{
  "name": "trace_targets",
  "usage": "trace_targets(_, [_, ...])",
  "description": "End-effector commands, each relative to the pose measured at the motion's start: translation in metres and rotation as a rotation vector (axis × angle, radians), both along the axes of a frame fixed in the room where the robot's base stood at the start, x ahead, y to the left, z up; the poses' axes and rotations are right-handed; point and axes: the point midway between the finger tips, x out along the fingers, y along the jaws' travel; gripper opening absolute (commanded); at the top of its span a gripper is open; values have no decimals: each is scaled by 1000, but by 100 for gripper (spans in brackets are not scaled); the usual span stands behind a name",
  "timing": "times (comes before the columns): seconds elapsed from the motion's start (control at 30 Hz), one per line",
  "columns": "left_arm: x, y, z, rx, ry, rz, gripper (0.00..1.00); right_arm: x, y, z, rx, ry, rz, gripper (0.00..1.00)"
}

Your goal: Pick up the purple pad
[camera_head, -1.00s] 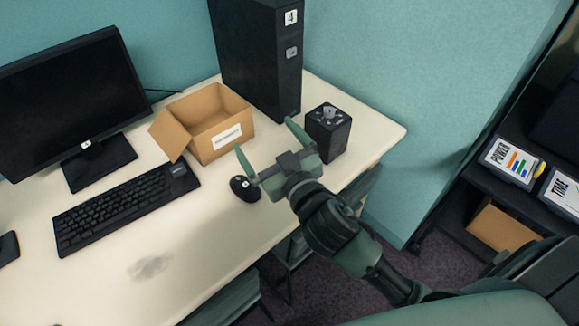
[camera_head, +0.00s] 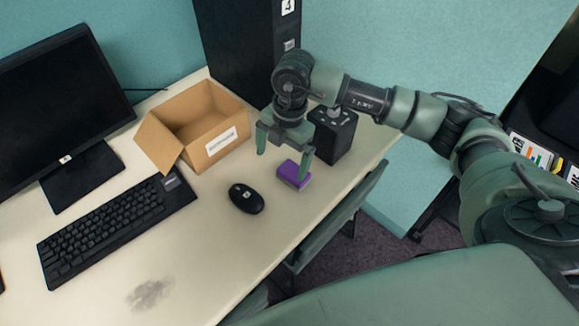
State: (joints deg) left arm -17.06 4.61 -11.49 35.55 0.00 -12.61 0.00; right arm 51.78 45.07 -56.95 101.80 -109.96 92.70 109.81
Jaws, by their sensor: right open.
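The purple pad (camera_head: 294,174) lies on the cream desk (camera_head: 215,262), to the right of the black mouse (camera_head: 246,198). My right gripper (camera_head: 282,165) is open and empty, pointing down just above the pad. One finger is to the left and behind the pad; the other overlaps its upper right edge in the picture. I cannot tell whether that finger touches it. My left gripper is not in view.
An open cardboard box (camera_head: 196,125) stands behind the mouse. A black cube-shaped box (camera_head: 333,134) stands close behind my right gripper. A black computer tower (camera_head: 240,45), a monitor (camera_head: 60,105) and a keyboard (camera_head: 115,215) are also on the desk. The front of the desk is mostly clear.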

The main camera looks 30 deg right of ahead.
Motion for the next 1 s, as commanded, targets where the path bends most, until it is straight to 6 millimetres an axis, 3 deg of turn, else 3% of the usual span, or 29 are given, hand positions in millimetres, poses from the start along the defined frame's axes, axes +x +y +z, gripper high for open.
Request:
trace_targets(0.03, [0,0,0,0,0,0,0,3,-18,3,-59,4,-34,100])
trace_targets(0.1, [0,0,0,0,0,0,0,5,-32,4,-113,9,-68,100])
trace_targets(0.2, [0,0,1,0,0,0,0,4,-40,-1,-140,14,-84,100])
trace_targets(0.7, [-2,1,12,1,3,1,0,2,-37,-65,-134,15,-79,100])
trace_targets(1.0, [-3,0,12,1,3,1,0,3,-37,-73,-133,13,-79,100])
